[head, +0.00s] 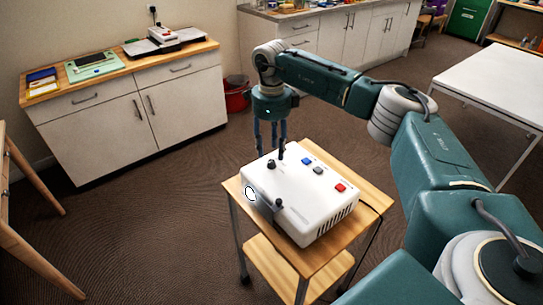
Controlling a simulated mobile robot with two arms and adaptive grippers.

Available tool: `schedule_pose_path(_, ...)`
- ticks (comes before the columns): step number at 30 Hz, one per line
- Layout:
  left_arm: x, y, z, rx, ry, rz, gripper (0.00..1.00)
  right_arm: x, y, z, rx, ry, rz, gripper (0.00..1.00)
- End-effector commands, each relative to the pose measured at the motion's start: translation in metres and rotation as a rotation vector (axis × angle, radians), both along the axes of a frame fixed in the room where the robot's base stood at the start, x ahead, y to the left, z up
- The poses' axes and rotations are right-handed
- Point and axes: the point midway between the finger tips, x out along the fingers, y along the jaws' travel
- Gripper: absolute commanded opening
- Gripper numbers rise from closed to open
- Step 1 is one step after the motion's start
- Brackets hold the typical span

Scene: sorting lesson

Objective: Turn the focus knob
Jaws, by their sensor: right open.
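A white projector (305,187) sits on a small wooden cart (372,196) in the middle of the head view. It has a round lens (250,194) on its left front side. Two small black knobs stand on its top, one near the back edge (271,164) and one near the front (279,203). I cannot tell which is the focus knob. My right gripper (269,150) points down with its fingers apart, over the back left edge of the projector. It is open and holds nothing. One finger is close to the back knob; contact cannot be told. My left gripper is out of view.
Blue, grey and red buttons (340,187) are on the projector's top. A dark cable hangs at the cart's right side. A cabinet (130,115) stands back left, a red bucket (236,97) beside it. A white table (497,80) is at right. Open floor lies left of the cart.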

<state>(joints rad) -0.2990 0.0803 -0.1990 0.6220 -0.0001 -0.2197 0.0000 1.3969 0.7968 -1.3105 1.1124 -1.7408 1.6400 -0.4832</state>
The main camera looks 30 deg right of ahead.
Motion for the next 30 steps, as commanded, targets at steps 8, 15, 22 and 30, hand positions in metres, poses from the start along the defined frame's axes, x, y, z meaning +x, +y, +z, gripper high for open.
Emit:
schedule_pose_path(8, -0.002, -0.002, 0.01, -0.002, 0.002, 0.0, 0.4, 0.0, 0.0, -0.038, 0.001, 0.001, -0.001, 0.41)
schedule_pose_path(15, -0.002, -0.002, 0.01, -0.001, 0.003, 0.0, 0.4, 0.0, 0.0, -0.047, 0.001, -0.001, -0.001, 0.41)
schedule_pose_path(22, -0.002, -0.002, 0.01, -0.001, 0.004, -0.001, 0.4, 0.0, 0.001, -0.047, 0.001, -0.001, 0.0, 0.25)
schedule_pose_path(30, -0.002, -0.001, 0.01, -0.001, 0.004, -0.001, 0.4, 0.001, 0.001, -0.046, 0.002, -0.002, -0.009, 0.0)
